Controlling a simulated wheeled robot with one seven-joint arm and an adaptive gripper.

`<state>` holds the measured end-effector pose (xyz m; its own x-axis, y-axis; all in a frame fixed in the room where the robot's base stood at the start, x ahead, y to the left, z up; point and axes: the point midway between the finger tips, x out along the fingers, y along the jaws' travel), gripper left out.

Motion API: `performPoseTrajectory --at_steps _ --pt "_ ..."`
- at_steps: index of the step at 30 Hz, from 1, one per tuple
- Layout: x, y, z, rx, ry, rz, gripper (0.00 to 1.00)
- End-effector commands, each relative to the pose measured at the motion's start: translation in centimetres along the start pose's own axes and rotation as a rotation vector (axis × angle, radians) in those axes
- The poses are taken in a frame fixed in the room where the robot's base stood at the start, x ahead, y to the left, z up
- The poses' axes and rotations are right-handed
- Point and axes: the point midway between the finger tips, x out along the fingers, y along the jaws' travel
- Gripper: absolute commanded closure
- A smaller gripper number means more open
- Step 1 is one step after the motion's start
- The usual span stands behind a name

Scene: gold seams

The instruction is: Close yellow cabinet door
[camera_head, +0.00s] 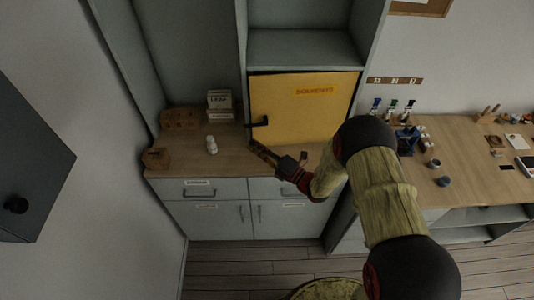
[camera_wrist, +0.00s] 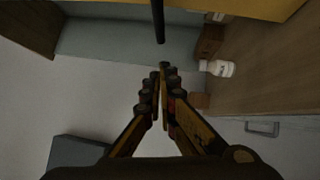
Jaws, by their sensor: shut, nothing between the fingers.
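The yellow cabinet door (camera_head: 300,112) stands on the wooden counter, below a grey open shelf. It looks shut or nearly shut; I cannot tell whether a small gap remains at its edge. Its black handle (camera_head: 259,123) is at the left side. My gripper (camera_head: 253,145) is in front of the door's lower left part, just below the handle, and looks shut with nothing in it. In the wrist view my gripper (camera_wrist: 158,72) has its fingertips together, pointing at a dark bar like the handle (camera_wrist: 158,22), apart from it.
A white bottle (camera_head: 212,145) stands on the counter left of the door, near wooden boxes (camera_head: 181,118) and a stack of white boxes (camera_head: 220,102). Grey drawers (camera_head: 203,188) lie below. Small bottles and jars (camera_head: 408,138) stand on the right counter.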

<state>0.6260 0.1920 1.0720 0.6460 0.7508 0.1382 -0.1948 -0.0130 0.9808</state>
Motion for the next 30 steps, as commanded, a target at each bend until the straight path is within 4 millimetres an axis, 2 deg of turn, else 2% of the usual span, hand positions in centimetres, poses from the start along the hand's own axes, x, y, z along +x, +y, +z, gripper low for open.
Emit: performPoseTrajectory --at_steps 1,3,7,12,24,30 --pt "1.0 0.0 -0.1 0.000 0.003 0.001 1.00" --pt "1.6 0.0 1.0 -0.002 -0.001 0.002 1.00" --pt "2.6 -0.1 2.1 0.000 -0.001 0.000 1.00" --pt "3.3 0.0 2.7 0.000 -0.001 -0.001 1.00" --pt "3.5 -0.1 3.0 0.000 0.000 -0.001 1.00" --pt "5.7 -0.8 4.5 -0.002 0.001 0.000 1.00"
